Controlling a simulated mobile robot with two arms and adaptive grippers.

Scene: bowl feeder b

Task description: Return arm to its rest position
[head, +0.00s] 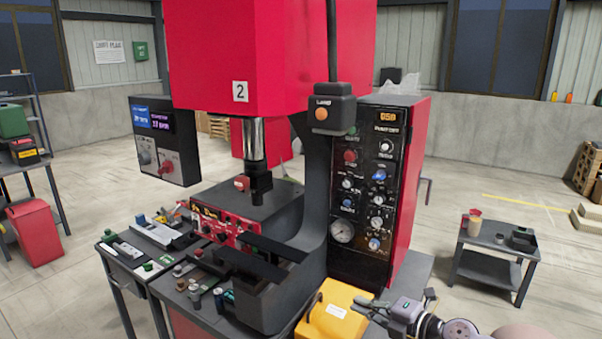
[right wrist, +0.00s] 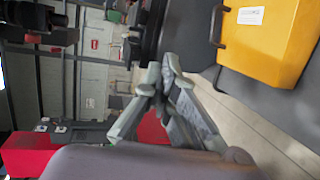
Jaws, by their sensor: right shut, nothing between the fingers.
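My right gripper (head: 378,309) is at the bottom of the head view, just right of the yellow case (head: 330,318). In the right wrist view its grey fingers (right wrist: 160,80) are closed together with nothing between them. The yellow case also shows at the upper right of that view (right wrist: 268,42), apart from the fingers. I cannot tell from the head view how wide the gap to the case is. My left gripper is not in view.
A red press (head: 235,50) with a control panel (head: 365,190) stands close ahead. Its bench (head: 120,270) holds several small parts. A small dark table (head: 490,240) with a few items stands at the right. Open concrete floor (head: 440,250) lies between.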

